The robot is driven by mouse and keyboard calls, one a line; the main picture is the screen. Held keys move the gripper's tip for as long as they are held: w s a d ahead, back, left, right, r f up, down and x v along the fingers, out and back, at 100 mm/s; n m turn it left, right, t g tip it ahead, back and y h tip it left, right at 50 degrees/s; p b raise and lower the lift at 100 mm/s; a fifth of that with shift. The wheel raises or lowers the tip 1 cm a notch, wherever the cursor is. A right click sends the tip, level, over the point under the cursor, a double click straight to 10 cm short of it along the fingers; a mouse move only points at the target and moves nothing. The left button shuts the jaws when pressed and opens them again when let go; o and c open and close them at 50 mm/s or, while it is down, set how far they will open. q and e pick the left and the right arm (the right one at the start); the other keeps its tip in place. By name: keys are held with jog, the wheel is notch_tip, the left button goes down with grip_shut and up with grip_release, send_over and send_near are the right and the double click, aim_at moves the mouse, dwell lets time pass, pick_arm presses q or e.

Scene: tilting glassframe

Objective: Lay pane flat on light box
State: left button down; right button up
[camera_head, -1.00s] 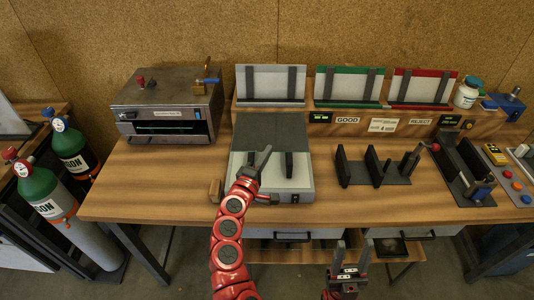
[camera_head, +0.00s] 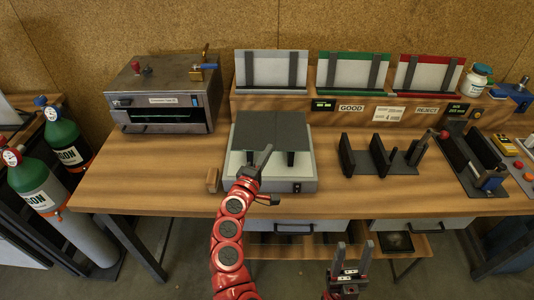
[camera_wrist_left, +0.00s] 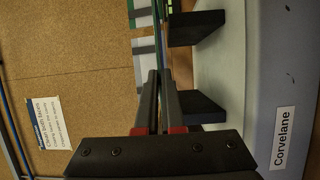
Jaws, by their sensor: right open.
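The pane (camera_head: 270,128) is a dark grey sheet over the back part of the light box, in the head view. The light box (camera_head: 222,184) is pale, with two black upright supports (camera_head: 291,159) near the pane's lower edge. I cannot tell whether the pane touches them. My left gripper (camera_head: 266,152) is at the pane's near edge. In the left wrist view its fingers (camera_wrist_left: 160,76) are close together around a thin edge-on strip that looks like the pane. The box and its supports also show there (camera_wrist_left: 203,106). My right gripper (camera_head: 352,248) is open and empty, low before the table.
A black slotted rack (camera_head: 400,166) stands right of the light box. A metal machine (camera_head: 162,100) stands at the back left. A shelf with framed panels (camera_head: 271,70) runs along the back. A wooden block (camera_head: 212,180) lies left of the box.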

pick_arm(q)
jog(key=shift+f+b, duration=0.3)
jog(key=shift+f, duration=0.15)
jog(key=shift+f, duration=0.2)
dwell(0.4)
jog(key=c, duration=1)
grip_release()
jog(key=shift+o, duration=0.2)
jog(key=shift+s, duration=0.1)
jog(key=shift+s+a+f+b, duration=0.1)
jog(key=shift+s+a+b, duration=0.1)
jog(key=shift+s+b, duration=0.15)
jog(key=v, duration=1.6)
jog(key=shift+s, duration=0.25)
